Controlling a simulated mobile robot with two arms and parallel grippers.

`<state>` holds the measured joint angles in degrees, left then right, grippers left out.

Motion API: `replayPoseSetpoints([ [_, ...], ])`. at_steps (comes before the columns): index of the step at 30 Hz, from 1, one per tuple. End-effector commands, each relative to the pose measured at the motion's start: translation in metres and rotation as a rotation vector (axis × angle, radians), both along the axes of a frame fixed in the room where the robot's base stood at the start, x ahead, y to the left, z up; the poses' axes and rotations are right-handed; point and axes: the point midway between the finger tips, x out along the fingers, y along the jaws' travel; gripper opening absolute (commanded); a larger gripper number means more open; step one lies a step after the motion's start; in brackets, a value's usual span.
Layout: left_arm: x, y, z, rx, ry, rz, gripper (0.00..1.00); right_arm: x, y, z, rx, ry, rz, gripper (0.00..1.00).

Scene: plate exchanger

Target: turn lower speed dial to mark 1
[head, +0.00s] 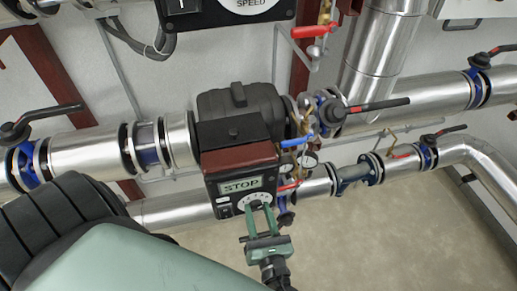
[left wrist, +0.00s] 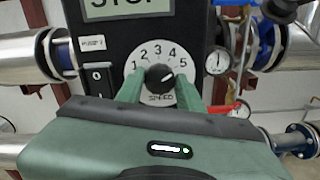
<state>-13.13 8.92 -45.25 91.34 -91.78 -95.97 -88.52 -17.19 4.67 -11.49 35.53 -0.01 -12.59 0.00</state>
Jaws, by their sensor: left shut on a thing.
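The lower speed dial is a black knob (left wrist: 159,76) on a white round scale (left wrist: 158,53) numbered 1 to 5, with SPEED below. In the head view the scale (head: 243,203) sits low on the control box (head: 238,160), under a display reading STOP (head: 241,185). My left gripper (head: 261,210) reaches the dial from below. In the left wrist view its green fingers (left wrist: 159,88) stand on either side of the knob, shut on it. A short light mark on the knob points to the right; its exact setting is hard to read. My right gripper is not in view.
A rocker switch (left wrist: 98,77) sits left of the dial. Gauges (left wrist: 217,62) and small valves with blue (head: 297,142) and red (head: 289,186) handles stand close on the right. Silver pipes run on both sides. An upper SPEED panel (head: 222,10) is at the top.

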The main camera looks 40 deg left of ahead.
Motion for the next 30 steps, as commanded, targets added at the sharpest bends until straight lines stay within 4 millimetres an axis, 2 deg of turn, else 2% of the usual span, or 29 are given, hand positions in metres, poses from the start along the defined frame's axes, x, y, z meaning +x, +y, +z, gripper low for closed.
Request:
replayPoseSetpoints([
  [14,-0.001,0.000,-0.001,-0.232,-0.266,0.002,0.00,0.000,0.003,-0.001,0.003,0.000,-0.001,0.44],
  [30,-0.002,0.000,-0.004,-0.566,-0.658,0.002,0.00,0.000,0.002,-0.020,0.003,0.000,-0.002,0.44],
])
